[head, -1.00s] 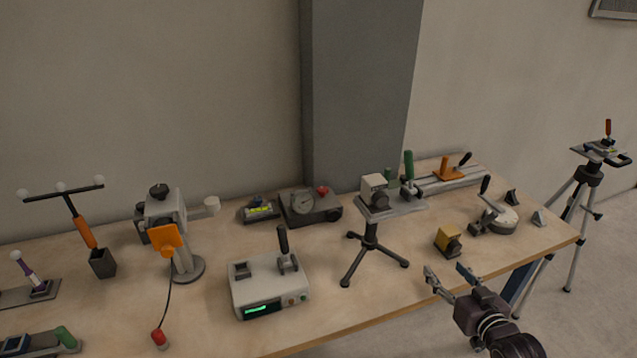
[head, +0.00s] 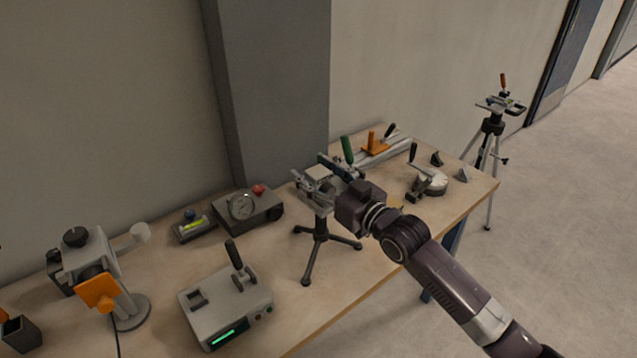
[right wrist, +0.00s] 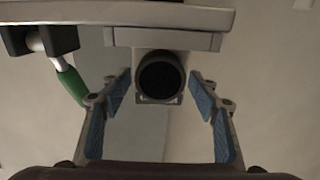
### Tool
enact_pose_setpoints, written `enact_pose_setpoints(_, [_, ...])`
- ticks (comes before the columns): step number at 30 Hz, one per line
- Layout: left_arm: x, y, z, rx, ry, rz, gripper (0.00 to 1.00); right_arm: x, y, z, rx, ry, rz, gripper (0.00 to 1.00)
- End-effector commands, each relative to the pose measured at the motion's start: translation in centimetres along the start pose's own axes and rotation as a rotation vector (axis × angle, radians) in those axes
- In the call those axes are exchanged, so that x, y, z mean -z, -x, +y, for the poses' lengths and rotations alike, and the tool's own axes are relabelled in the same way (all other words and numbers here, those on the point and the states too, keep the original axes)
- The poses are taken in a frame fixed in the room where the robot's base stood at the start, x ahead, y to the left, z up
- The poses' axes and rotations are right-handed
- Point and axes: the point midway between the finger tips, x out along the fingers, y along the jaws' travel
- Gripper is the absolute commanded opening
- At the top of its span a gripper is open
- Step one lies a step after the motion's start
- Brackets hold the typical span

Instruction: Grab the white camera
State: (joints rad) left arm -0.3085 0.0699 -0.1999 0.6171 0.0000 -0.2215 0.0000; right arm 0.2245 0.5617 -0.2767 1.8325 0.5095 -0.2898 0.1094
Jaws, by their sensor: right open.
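The white camera (head: 319,172) sits on a small plate on top of a black tripod (head: 320,228) on the bench. In the right wrist view the camera (right wrist: 140,99) faces me with its dark round lens, between the fingertips. My right gripper (head: 321,174) is open, its fingers on either side of the camera. In the right wrist view the blue pads of the right gripper (right wrist: 160,90) show gaps to the camera on both sides. The gripper hides part of the camera in the head view. My left gripper is not in view.
On the wooden bench stand a grey box with a lever (head: 225,305), a dial gauge unit (head: 245,210) and an orange-handled clamp rail (head: 376,148). A yellow block is mostly hidden behind my gripper.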

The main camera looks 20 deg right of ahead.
Motion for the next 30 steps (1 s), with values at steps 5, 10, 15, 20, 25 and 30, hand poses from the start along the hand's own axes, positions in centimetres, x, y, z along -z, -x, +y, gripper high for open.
enact_pose_setpoints(5, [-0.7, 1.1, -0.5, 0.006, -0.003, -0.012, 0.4, 0.2, -2.6, 0.1, -0.001, -0.001, 0.002, 0.56])
enact_pose_setpoints(10, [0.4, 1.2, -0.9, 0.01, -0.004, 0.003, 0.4, 0.1, -3.8, 0.0, 0.0, -0.001, 0.002, 0.56])
enact_pose_setpoints(15, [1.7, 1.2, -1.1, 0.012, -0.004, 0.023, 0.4, -0.1, -3.8, 0.0, 0.0, 0.0, 0.001, 0.56])
enact_pose_setpoints(20, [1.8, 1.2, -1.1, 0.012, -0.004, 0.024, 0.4, -0.1, -3.8, 0.0, 0.0, 0.0, 0.001, 0.45])
enact_pose_setpoints(25, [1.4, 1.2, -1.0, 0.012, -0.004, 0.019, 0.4, -0.1, -3.8, 0.0, 0.0, 0.0, 0.001, 0.26])
enact_pose_setpoints(30, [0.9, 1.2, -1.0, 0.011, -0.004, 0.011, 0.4, -0.1, -3.8, 0.0, 0.0, 0.0, 0.001, 0.07])
